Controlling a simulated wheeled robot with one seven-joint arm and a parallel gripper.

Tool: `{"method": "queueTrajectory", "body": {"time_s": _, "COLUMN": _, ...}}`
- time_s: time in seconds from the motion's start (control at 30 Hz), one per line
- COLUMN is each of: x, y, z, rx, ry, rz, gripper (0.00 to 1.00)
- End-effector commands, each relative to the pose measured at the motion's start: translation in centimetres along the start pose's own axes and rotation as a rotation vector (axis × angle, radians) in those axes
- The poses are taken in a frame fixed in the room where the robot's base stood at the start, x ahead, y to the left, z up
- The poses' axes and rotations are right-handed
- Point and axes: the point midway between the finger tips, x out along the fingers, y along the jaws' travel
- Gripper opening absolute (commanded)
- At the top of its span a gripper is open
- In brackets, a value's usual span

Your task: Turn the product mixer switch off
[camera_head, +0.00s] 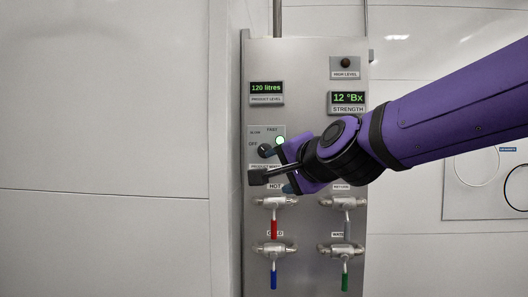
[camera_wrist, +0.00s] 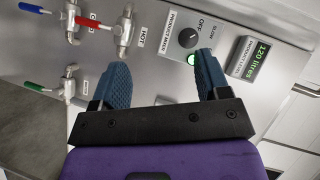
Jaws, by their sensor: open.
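The product mixer switch is a round black knob (camera_head: 265,150) on the steel panel, with OFF, SLOW and FAST labels around it. It also shows in the wrist view (camera_wrist: 188,38), beyond the fingertips and nearer the right finger. A green lamp (camera_head: 280,140) beside it is lit. The knob's exact setting is too small to tell. My gripper (camera_wrist: 161,64) is open and empty, its two blue fingers wide apart in front of the panel. In the head view it partly covers the area beside and below the knob, including part of the PRODUCT MIXER label.
Below are several valves with coloured levers: red (camera_head: 274,229), blue (camera_head: 273,275), grey (camera_head: 347,228) and green (camera_head: 345,279). Above are the product level display (camera_head: 266,88), the strength display (camera_head: 347,98) and the high level lamp (camera_head: 345,62).

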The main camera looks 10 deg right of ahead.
Motion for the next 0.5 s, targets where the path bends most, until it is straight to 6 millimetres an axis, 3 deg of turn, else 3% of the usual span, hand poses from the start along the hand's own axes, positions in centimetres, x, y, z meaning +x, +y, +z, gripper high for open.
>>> {"method": "queueTrajectory", "body": {"time_s": 0.1, "x": 2.9, "y": -2.9, "z": -0.1, "rx": 0.251, "ry": 0.112, "rz": -0.096, "gripper": 0.69}}
{"method": "queueTrajectory", "body": {"time_s": 0.2, "x": 4.7, "y": -4.5, "z": -0.5, "rx": 0.466, "ry": 0.217, "rz": -0.166, "gripper": 0.69}}
{"method": "queueTrajectory", "body": {"time_s": 0.5, "x": 7.3, "y": -5.2, "z": -0.5, "rx": 0.920, "ry": 0.494, "rz": -0.285, "gripper": 0.69}}
